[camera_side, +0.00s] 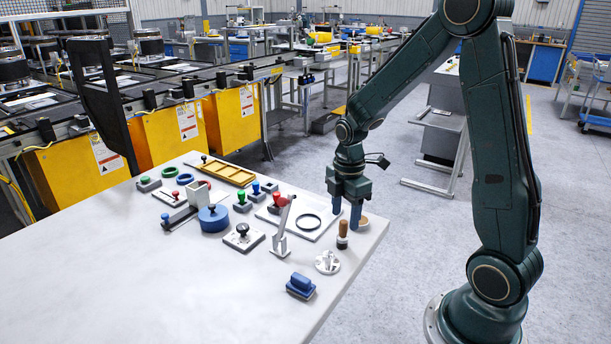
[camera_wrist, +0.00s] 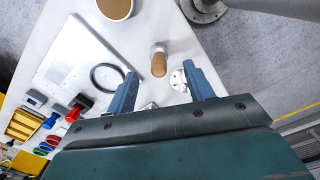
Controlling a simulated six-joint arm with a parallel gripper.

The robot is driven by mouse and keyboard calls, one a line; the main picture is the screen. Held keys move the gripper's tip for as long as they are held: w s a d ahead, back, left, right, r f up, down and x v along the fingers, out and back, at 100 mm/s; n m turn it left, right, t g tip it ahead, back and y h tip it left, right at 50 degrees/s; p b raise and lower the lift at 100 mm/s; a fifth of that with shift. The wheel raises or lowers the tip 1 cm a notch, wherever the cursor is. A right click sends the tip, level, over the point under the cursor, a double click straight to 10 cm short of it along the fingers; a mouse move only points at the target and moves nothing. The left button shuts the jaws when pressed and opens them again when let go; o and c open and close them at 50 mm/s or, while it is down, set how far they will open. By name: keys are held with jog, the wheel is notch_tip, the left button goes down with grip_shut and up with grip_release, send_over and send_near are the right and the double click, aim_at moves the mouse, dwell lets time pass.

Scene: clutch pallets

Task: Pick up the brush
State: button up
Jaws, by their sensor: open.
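The brush appears to be the small upright piece with a brown wooden handle (camera_side: 342,229) near the table's right edge. In the wrist view its brown handle (camera_wrist: 159,65) shows ahead of the gap between my fingers, with a pale end at its far side. My gripper (camera_side: 345,213) points down, open and empty, just above and behind the brush in the side view. In the wrist view my two blue fingers (camera_wrist: 162,88) are spread wide, one on each side of the brush's line. I see no contact with it.
A metal disc (camera_side: 327,262) lies close to the brush. A pale plate with a black ring (camera_side: 308,222) lies left of it, and a round tan-topped piece (camera_wrist: 115,7) stands near. A blue block (camera_side: 300,285) sits nearer the front. The table's front left (camera_side: 150,285) is clear.

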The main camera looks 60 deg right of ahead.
aim_at(344, 221)
jog(key=shift+f, duration=0.25)
jog(key=shift+w+f, duration=0.1)
jog(key=shift+f, duration=2.5)
jog(key=c, duration=1.1)
